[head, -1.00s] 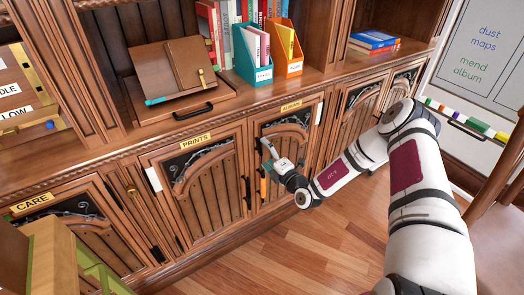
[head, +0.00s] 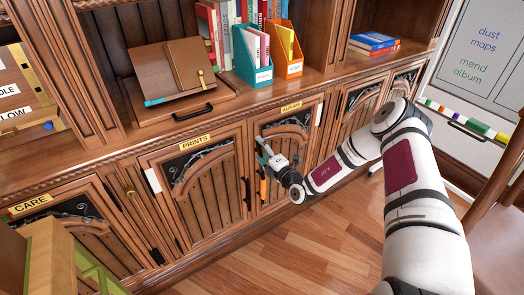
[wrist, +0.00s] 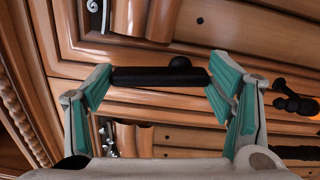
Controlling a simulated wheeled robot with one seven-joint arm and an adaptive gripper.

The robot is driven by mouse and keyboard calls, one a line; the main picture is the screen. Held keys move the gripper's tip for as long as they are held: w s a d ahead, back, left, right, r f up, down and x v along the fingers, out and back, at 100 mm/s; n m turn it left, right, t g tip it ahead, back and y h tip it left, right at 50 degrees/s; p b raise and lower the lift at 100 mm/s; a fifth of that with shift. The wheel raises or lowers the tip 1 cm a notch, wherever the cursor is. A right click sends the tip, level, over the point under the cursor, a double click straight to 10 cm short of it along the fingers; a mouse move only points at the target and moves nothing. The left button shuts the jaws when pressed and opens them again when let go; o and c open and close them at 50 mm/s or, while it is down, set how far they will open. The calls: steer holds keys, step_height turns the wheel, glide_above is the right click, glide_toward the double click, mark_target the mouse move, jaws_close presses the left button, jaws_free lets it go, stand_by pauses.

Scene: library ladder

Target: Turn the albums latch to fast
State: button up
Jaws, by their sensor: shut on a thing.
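The ALBUMS label (head: 291,106) sits above a wooden cupboard door (head: 292,178). My gripper (head: 263,148) is at the upper left of this door in the head view and hides much of the latch there. In the wrist view, a black bar with a round knob, which looks like the albums latch (wrist: 160,77), lies across the picture between the teal finger pads of my gripper (wrist: 160,82). The pads are at its two ends, and the gripper is shut on it. The latch's marked positions cannot be read.
The PRINTS door (head: 207,185) is just left, with a black handle (head: 246,193) near my gripper. An orange marking (head: 263,190) shows below the gripper. A book stand (head: 178,72) and magazine files (head: 288,55) stand on the ledge above. The floor (head: 270,255) in front is clear.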

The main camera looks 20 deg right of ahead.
steer(key=shift+a, duration=0.1)
steer(key=n+p, duration=0.1)
steer(key=n, duration=0.1)
steer(key=n+p, duration=0.1)
steer(key=shift+s+a+n, duration=0.15)
steer(key=shift+a+n, duration=0.15)
steer(key=shift+n, duration=0.1)
steer(key=n, duration=0.1)
steer(key=n+p, duration=0.1)
steer(key=n, duration=0.1)
steer(key=n+p, duration=0.1)
steer(key=shift+s+a+f+n, duration=0.1)
steer(key=shift+a+f+n, duration=0.15)
steer(key=shift+a+n, duration=0.1)
steer(key=n+p, duration=0.1)
steer(key=n, duration=0.3)
steer(key=shift+a+f+p, duration=0.2)
steer(key=shift+f+p, duration=0.15)
steer(key=shift+p, duration=0.05)
steer(key=shift+f+n+p, duration=0.2)
steer(key=shift+n, duration=0.7)
steer(key=shift+f+n+p, duration=0.15)
steer(key=shift+n+p, duration=0.05)
steer(key=shift+n, duration=0.65)
steer(key=o, duration=1.2)
steer(key=shift+c, duration=0.2)
steer(key=shift+s, duration=0.1)
